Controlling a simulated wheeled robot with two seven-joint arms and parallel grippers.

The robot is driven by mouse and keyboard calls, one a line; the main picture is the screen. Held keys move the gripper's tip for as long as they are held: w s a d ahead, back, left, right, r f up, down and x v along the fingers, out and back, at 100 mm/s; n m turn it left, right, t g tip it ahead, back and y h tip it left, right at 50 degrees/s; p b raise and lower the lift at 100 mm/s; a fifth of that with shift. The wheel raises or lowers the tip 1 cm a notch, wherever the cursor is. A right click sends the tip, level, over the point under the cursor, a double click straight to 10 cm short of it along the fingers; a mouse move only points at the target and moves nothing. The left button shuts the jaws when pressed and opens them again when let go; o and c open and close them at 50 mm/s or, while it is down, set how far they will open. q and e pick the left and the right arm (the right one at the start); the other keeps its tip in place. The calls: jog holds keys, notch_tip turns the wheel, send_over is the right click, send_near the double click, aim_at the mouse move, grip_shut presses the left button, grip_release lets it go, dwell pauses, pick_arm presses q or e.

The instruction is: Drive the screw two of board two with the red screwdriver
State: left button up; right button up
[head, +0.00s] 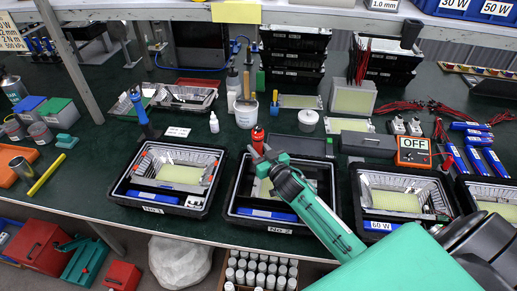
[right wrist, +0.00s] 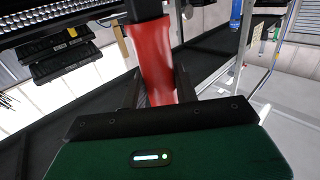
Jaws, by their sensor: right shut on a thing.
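The red screwdriver (head: 258,138) stands up from my right gripper (head: 268,160) above the housing No 2 (head: 233,208). In the right wrist view the red handle of the screwdriver (right wrist: 152,62) sits between the two dark fingers of my right gripper (right wrist: 156,92), which is shut on it. Its tip is hidden in the head view. Board two (head: 263,188) is a pale yellow plate inside this housing, partly covered by my arm. Its screws are too small or hidden to make out. My left gripper is not in view.
The housing No 1 (head: 128,192) stands to the left and another open housing (head: 360,205) to the right. A blue screwdriver (head: 138,105) stands upright at the back left. A white bottle (head: 214,123) and a meter reading OFF (head: 413,152) stand behind the housings.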

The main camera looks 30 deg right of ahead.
aim_at(260, 130)
jog(key=shift+s+f, duration=0.15)
jog(key=shift+f, duration=0.35)
dwell(1.2)
jog(key=shift+r, duration=0.1)
jog(key=shift+r+p, duration=4.5)
jog(key=shift+r, duration=0.45)
